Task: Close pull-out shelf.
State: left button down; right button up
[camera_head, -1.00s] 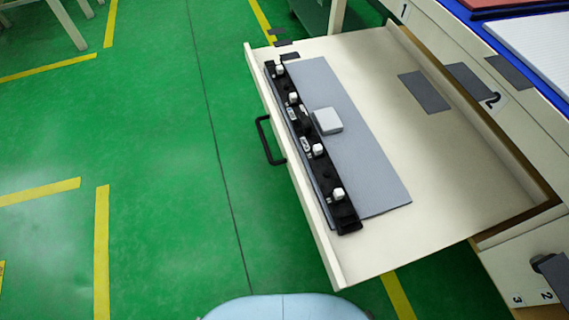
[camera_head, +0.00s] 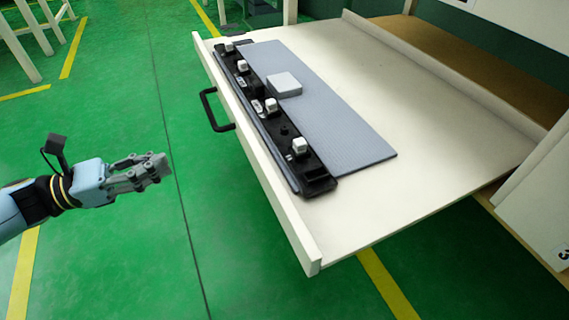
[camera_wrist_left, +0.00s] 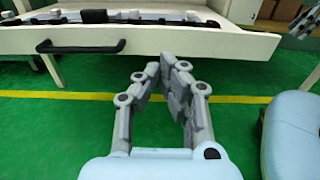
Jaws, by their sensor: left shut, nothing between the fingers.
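The pull-out shelf (camera_head: 420,165) is a cream-coloured drawer standing far out from its cabinet in the head view. Its black bar handle (camera_head: 209,108) is on the front panel (camera_head: 262,165), facing left. In the left wrist view the handle (camera_wrist_left: 80,48) is at the upper left, above and beyond my fingers. My left gripper (camera_head: 160,165) is shut and empty, in the air left of the front panel and apart from it. It also shows in the left wrist view (camera_wrist_left: 168,65).
On the shelf lie a grey mat (camera_head: 345,125), a black strip with several white clips (camera_head: 285,135) and a light grey block (camera_head: 284,84). A cabinet part (camera_head: 535,205) stands at the right.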

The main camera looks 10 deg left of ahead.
aim_at(245, 137)
pick_arm(q)
jog(key=b+x, duration=0.2)
jog(key=x, duration=1.1)
jog(key=shift+w+f, duration=0.1)
jog(key=shift+w, duration=0.05)
jog(key=shift+w+d, duration=0.3)
jog(key=shift+d, duration=0.1)
pick_arm(e)
jog(key=shift+w+f+t, duration=0.3)
jog(key=shift+f+t, duration=0.25)
jog(key=shift+f, duration=0.35)
jog(key=shift+w+f+t, duration=0.25)
jog(key=shift+f+t, duration=0.35)
jog(key=shift+f, duration=0.25)
jog(key=shift+w+f+t, duration=0.3)
jog(key=shift+f+t, duration=0.25)
jog(key=shift+f, duration=0.35)
